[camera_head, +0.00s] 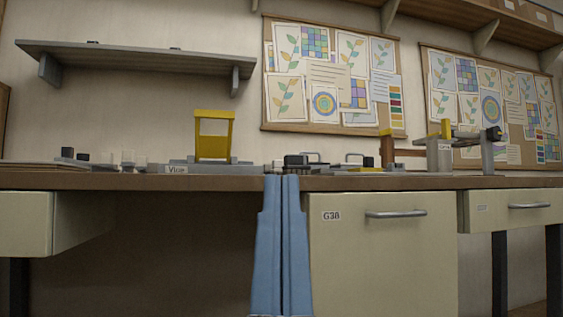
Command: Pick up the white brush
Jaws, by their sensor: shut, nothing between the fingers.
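I cannot make out a white brush in the head view. The worktop (120,180) is seen almost edge-on, so things lying flat on it are hard to tell apart. My gripper (283,180) shows as two blue fingers side by side, pointing up at the worktop's front edge. The fingers are shut with nothing between them.
A yellow frame (213,157) stands on the worktop at centre left. Small dark blocks and clear jars stand left of it. A grey stand (486,155) is at the right. A drawer front (380,250) labelled G38 and a wall shelf (130,58) also show.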

